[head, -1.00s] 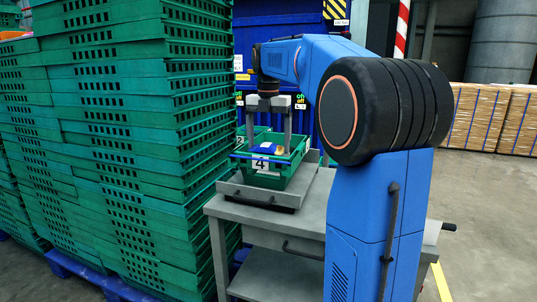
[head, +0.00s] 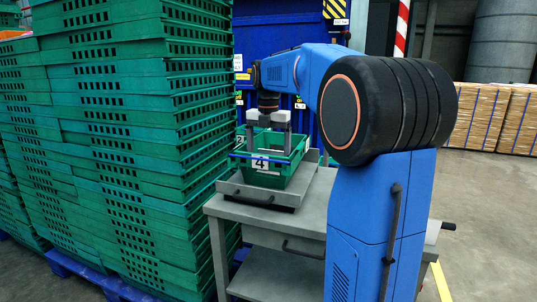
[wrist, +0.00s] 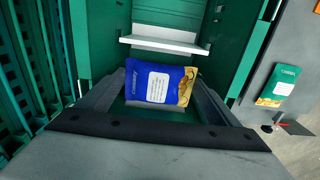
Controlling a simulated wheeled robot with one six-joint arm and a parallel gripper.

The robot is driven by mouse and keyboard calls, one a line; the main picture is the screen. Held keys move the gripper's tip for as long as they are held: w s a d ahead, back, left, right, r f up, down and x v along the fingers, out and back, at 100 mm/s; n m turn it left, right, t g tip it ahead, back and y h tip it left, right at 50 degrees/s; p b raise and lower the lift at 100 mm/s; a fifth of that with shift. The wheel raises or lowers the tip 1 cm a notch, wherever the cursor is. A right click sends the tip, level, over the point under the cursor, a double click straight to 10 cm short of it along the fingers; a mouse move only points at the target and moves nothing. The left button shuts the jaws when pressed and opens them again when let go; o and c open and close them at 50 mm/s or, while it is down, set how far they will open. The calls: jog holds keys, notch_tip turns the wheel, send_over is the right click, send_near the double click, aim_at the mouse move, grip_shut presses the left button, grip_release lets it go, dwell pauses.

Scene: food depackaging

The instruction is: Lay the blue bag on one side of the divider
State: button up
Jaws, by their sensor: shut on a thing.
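The blue bag (wrist: 160,84), with a white label and a yellow picture at its right end, is in the wrist view. It lies across between the fingers of my gripper (wrist: 158,98), which is shut on it. In the head view my gripper (head: 268,138) points down into the green crate (head: 284,180) marked 4. There the bag is hidden by the crate's front wall. The white divider (wrist: 166,45) crosses the crate just beyond the bag in the wrist view. I cannot tell whether the bag touches the crate floor.
The crate stands on a grey tray on a grey cart (head: 275,225). A tall stack of green crates (head: 120,130) stands close on the left. A green and white packet (wrist: 279,87) lies on a grey surface to the right in the wrist view. Another green crate is partly visible behind.

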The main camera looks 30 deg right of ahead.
jog(key=shift+f, duration=0.1)
jog(key=o, duration=0.8)
jog(key=shift+c, duration=0.2)
notch_tip(320, 180, up, 13)
dwell(0.4)
